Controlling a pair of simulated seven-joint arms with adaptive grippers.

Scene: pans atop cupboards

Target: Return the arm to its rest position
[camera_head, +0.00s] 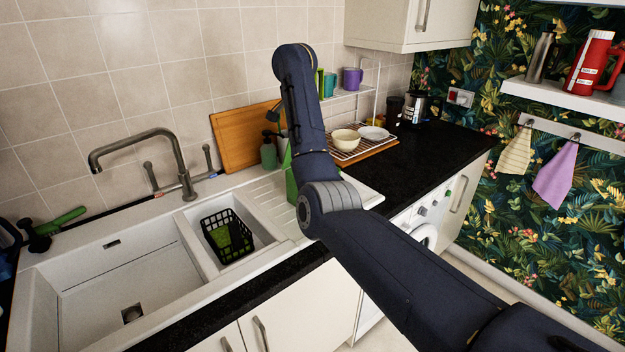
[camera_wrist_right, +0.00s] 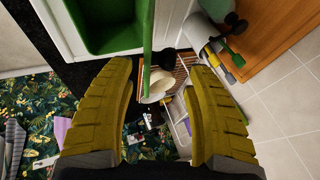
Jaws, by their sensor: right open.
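My right arm (camera_head: 395,270) comes in from the lower right of the head view, bends near the counter and rises toward the tiled wall. Its gripper does not show there. In the right wrist view my right gripper (camera_wrist_right: 157,75) has its two yellow fingers spread wide, with nothing held between them. A green open container (camera_wrist_right: 107,28) is close beyond the fingertips at the top of that view. In the head view a green thing (camera_head: 290,180), mostly hidden by my arm, stands on the drainer. My left gripper is not in view.
A white sink (camera_head: 130,270) with a tap (camera_head: 183,165) and a black basket (camera_head: 228,238) lies left of my arm. A wooden board (camera_head: 240,135) leans on the wall. A rack with a bowl (camera_head: 345,139) stands behind. The black worktop (camera_head: 420,160) at right is mostly clear.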

